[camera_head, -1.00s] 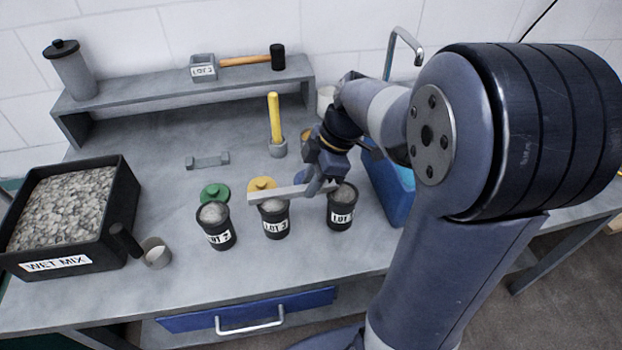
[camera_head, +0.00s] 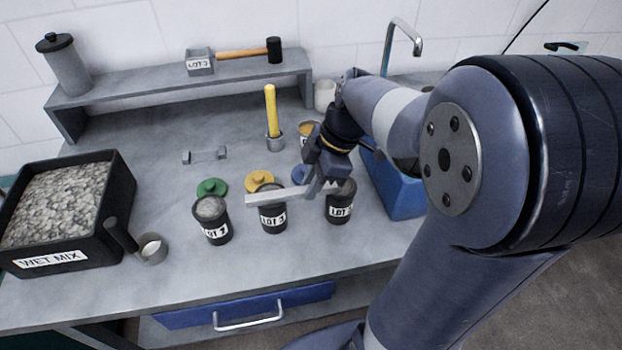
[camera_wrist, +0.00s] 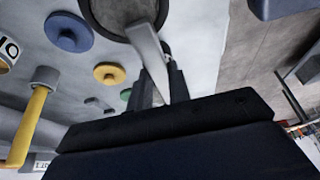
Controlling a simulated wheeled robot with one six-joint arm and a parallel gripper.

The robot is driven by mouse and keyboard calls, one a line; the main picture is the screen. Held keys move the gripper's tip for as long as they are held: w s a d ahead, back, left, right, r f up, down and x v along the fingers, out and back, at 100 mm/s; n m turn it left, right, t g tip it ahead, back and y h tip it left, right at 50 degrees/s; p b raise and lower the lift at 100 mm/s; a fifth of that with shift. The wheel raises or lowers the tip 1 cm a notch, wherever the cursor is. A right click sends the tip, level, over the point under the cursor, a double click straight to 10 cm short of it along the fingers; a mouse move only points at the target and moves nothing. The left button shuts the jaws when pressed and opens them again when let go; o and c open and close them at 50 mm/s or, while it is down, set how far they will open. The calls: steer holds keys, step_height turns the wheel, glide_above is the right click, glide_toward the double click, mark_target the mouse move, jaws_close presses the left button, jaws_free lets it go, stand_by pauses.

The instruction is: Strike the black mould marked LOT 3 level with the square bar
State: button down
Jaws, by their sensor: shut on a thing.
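The black mould marked LOT 3 (camera_head: 272,222) stands upright in the middle of a row of three black moulds. The pale square bar (camera_head: 276,196) lies across the view of its mouth, hiding much of the fill; I cannot tell whether it touches the rim. My gripper (camera_head: 322,186) is shut on the bar's right end, above and between the middle and right moulds. In the wrist view the bar (camera_wrist: 148,48) reaches from the fingers (camera_wrist: 160,88) over a round black mould (camera_wrist: 92,12); its label is not visible there.
A left mould (camera_head: 215,232) with grey mix and a right mould (camera_head: 340,212) flank it. Green (camera_head: 211,188) and yellow (camera_head: 260,180) lids lie behind. The WET MIX tray (camera_head: 125,180) and scoop (camera_head: 150,248) are left, a blue bin (camera_head: 405,195) right.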

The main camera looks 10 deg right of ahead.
stand_by(0.4)
steer(key=shift+w, duration=0.35)
steer(key=shift+w, duration=0.1)
steer(key=shift+w, duration=0.75)
steer(key=shift+w+b, duration=0.3)
steer(key=shift+s+f, duration=0.1)
steer(key=shift+s, duration=0.3)
